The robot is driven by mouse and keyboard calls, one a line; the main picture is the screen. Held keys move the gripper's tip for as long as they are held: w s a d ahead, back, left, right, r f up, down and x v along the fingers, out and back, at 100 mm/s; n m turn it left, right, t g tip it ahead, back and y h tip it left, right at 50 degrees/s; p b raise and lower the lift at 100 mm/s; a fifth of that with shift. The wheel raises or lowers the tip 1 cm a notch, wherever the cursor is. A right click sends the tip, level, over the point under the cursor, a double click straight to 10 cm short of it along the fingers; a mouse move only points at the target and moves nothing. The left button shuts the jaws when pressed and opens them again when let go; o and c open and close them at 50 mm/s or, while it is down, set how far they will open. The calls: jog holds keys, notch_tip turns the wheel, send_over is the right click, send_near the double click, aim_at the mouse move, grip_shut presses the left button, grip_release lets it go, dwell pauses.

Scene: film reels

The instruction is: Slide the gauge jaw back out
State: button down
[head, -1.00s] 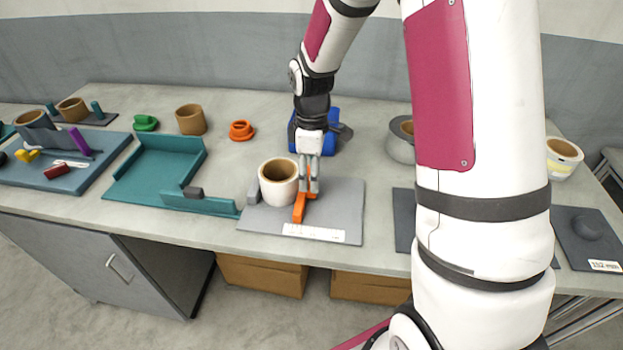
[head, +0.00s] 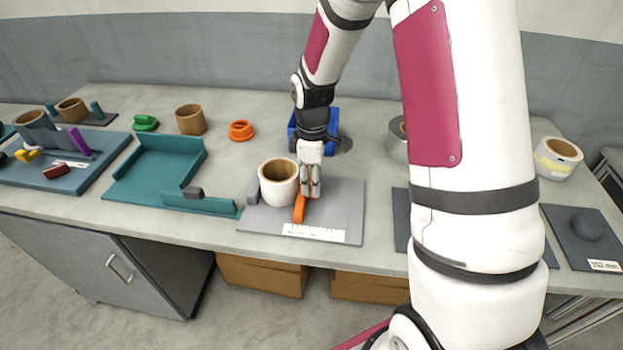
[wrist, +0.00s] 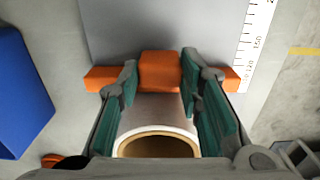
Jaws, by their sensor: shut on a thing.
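The orange gauge jaw (head: 299,210) lies on the grey gauge board (head: 345,200), just right of the white film roll (head: 278,192) with its brown core. A small grey block (head: 253,191) stands at the roll's left side. My gripper (head: 312,192) is down over the jaw. In the wrist view my gripper (wrist: 160,88) is shut on the raised middle block of the orange jaw (wrist: 160,70), with a finger on each side. The jaw's bar extends past both fingers. The roll (wrist: 158,145) shows directly below the jaw there, very close or touching; I cannot tell which.
A white scale strip (head: 314,233) runs along the board's front edge. A teal tray (head: 150,170) stands to the left, and a blue bin (head: 328,125) is behind my gripper. The board is clear right of the jaw. A dark plate lies farther right, partly behind my arm.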

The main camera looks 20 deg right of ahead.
jog(key=s+d+p, duration=0.1)
jog(key=s+d, duration=0.1)
jog(key=s+d+p, duration=0.1)
jog(key=s+d, duration=0.1)
jog(key=d, duration=0.1)
jog(key=s+d+p, duration=0.1)
jog(key=d+p, duration=0.1)
jog(key=d, duration=0.1)
jog(key=shift+s+d, duration=0.25)
jog(key=shift+s, duration=0.15)
jog(key=shift+s+d, duration=0.1)
jog(key=shift+d, duration=0.05)
jog(key=c, duration=1.1)
grip_release()
jog(key=shift+d, duration=0.1)
jog(key=shift+r, duration=0.55)
notch_tip(320, 180, up, 11)
jog(key=shift+f, duration=0.1)
